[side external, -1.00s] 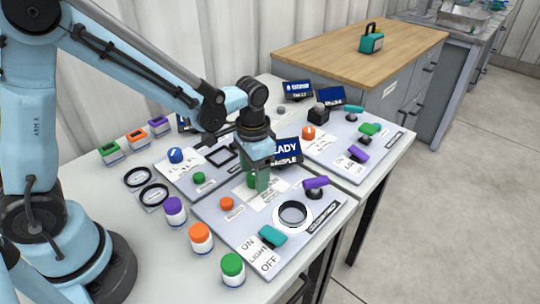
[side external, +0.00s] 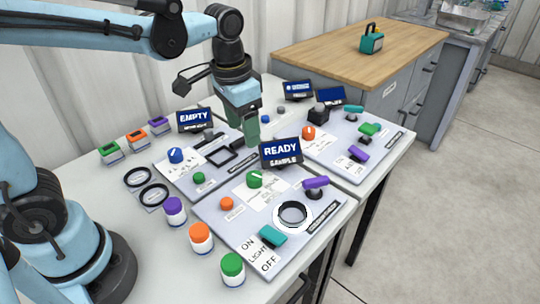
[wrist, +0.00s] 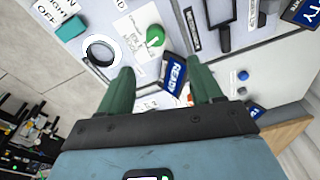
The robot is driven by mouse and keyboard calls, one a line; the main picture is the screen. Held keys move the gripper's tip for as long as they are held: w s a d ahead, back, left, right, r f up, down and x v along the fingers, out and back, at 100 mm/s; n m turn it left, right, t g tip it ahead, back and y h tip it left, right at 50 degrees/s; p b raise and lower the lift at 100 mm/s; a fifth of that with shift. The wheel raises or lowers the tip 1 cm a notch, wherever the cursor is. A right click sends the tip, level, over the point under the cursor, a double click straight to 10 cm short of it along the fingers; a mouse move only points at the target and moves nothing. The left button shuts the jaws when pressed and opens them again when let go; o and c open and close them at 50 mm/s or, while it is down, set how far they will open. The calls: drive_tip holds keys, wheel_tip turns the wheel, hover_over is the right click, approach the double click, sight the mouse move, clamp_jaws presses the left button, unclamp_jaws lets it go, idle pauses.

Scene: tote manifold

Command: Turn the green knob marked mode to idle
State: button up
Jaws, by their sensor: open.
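The green knob (side external: 254,180) sits on a white label on the front panel, behind the black ring. Its marking and exact pointer direction are too small to read in the side view. In the wrist view the green knob (wrist: 155,36) shows a pale pointer line, with its white label beside it. My gripper (side external: 250,138) hangs above the panels, behind the knob and apart from it. Its two green fingers (wrist: 162,77) are spread with nothing held between them.
A display reading READY SAMPLE (side external: 281,152) stands just behind the knob, near my fingers.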

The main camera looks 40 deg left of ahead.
drive_tip(key=s+n+g+h, duration=0.1)
drive_tip(key=s+n+g, duration=0.15)
drive_tip(key=s, duration=0.45)
drive_tip(key=shift+t, duration=0.35)
drive_tip(key=f, duration=0.8)
drive_tip(key=shift+d+f, duration=0.15)
drive_tip(key=shift+d, duration=0.05)
drive_tip(key=shift+s+r, duration=0.15)
drive_tip(key=shift+r, duration=0.05)
wheel_tip(320, 180, up, 10)
drive_tip(key=shift+a+f+t, duration=0.15)
drive_tip(key=shift+a+t, duration=0.15)
drive_tip(key=shift+a, duration=0.15)
idle(1.1)
